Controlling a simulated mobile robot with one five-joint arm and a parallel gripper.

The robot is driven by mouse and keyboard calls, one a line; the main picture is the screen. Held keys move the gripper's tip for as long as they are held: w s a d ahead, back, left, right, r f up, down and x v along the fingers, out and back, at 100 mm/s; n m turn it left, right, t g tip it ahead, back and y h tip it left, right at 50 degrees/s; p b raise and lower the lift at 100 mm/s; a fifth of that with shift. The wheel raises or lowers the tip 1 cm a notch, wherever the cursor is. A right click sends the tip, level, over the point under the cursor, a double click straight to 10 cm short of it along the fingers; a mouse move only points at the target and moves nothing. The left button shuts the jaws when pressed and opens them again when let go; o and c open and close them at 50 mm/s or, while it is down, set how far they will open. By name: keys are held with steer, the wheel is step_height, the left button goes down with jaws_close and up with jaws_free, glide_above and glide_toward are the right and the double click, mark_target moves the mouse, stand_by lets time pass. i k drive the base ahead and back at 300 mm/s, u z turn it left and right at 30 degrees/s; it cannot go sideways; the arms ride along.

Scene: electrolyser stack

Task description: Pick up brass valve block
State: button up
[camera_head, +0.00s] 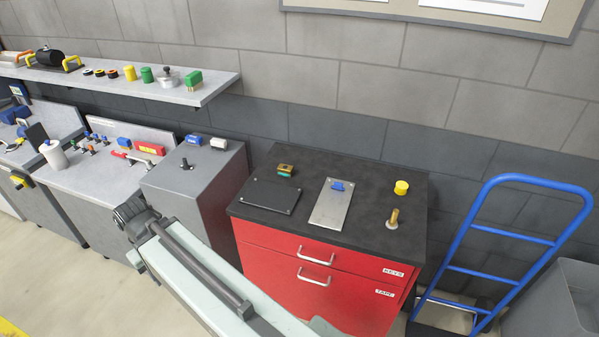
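A small block with a brass-coloured top and a teal lower part (285,170) sits near the back left of the black top of the red cabinet. It looks like the brass valve block. My arm reaches from the bottom edge up and left, and its dark far end, where my gripper (131,212) appears to be, is in front of the grey cabinet. This end is left of the block and well apart from it. The fingers cannot be made out, and nothing held is visible.
The red cabinet's top (330,238) also holds a black plate (270,196), a metal plate (330,206) with a blue piece, a yellow cap (401,187) and an upright brass fitting (393,219). A blue hand truck (520,240) stands right. A shelf (195,95) hangs upper left.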

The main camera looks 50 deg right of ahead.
mark_target(283, 170)
steer(key=z, duration=0.15)
steer(key=i, duration=1.5)
steer(key=u, duration=0.1)
